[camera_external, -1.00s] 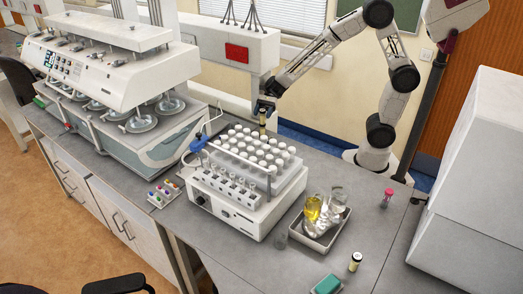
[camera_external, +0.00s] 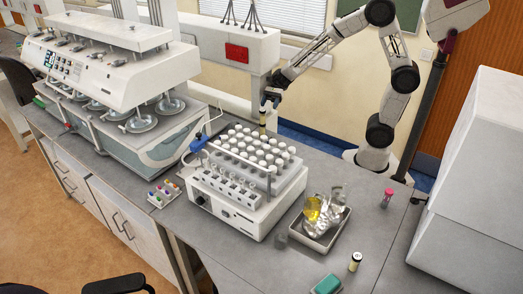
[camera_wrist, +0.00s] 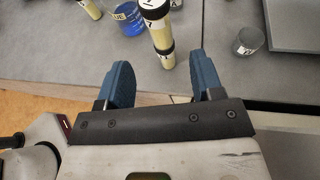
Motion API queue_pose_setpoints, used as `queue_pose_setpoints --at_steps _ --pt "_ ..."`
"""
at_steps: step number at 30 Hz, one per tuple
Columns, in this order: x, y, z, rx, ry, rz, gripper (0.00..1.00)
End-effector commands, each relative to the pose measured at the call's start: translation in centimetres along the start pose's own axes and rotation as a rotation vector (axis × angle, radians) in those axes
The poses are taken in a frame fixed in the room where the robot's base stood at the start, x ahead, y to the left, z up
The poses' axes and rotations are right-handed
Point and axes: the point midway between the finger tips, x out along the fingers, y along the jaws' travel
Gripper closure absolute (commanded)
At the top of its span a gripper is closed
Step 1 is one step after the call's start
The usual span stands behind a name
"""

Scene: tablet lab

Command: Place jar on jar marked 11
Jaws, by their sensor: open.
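The lower jar's mark looks like 11 but is small. My gripper (camera_wrist: 163,72) is open, its two blue fingers apart on either side of the stack's near end and not visibly touching it. In the external view my gripper (camera_external: 271,98) is at the bench's far edge, just above and beside the yellowish jar (camera_external: 263,117). The lower part of the stack is partly hidden behind the rack of vials.
A blue flask (camera_wrist: 130,20) stands close to the stack's left, with another yellowish jar (camera_wrist: 91,8) beyond. A grey cup (camera_wrist: 248,41) is to the right. A white vial rack (camera_external: 245,185) stands nearby; a tray (camera_external: 323,240) of glassware and another jar (camera_external: 355,261) are farther right.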

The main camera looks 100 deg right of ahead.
Motion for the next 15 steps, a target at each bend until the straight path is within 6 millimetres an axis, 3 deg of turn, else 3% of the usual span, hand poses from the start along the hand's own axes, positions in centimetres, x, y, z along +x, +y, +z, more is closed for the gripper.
queue_pose_setpoints --at_steps 6,15 --pt "-2.3 0.0 -1.0 0.001 0.0 -0.002 0.4" --pt "-3.9 0.0 -1.6 0.0 0.0 0.0 0.4"
